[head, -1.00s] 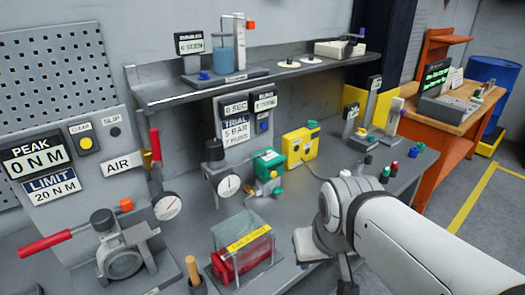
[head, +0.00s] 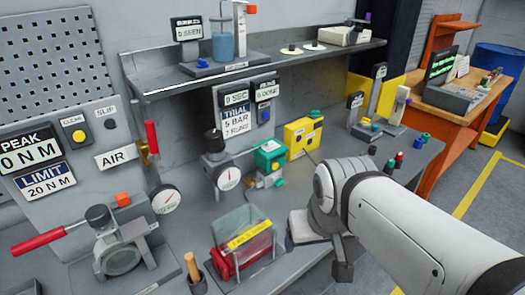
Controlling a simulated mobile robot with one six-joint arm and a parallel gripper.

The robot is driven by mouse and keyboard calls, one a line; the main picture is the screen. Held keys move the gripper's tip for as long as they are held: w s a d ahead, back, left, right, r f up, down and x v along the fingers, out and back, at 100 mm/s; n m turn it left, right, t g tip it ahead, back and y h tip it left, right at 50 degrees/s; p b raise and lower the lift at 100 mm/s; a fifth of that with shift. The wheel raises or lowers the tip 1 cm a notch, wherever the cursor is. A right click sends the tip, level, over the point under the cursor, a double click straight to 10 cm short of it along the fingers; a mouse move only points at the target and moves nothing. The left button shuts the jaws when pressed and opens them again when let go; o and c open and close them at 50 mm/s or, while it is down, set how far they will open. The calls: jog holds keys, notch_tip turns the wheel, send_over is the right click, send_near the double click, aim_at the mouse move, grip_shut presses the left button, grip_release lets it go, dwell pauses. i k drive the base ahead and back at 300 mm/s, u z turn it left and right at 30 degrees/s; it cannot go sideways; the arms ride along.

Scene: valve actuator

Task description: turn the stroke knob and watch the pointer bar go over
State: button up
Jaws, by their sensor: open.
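No label readable here names a stroke knob or a pointer bar, so I cannot tell for sure which parts they are. A yellow box (head: 299,138) with a green knob (head: 315,113) on top stands at the back of the bench. My gripper (head: 343,272) hangs below my white wrist, right of the clear guard and well in front of these boxes. It is open; its fingertips are hard to make out. It touches none of these parts.
A clear guard over a red cylinder (head: 225,265) stands left of my gripper. Dial gauges (head: 228,178), a red-handled clamp (head: 120,260) and a wooden handle (head: 192,267) crowd the left. Several small coloured knobs (head: 398,158) stand at the right edge. A shelf (head: 165,85) overhangs the back.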

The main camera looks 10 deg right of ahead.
aim_at(279, 182)
jog(key=z, duration=0.35)
jog(key=k, duration=1.65)
jog(key=u, duration=0.65)
jog(key=i, duration=1)
jog(key=u, duration=0.05)
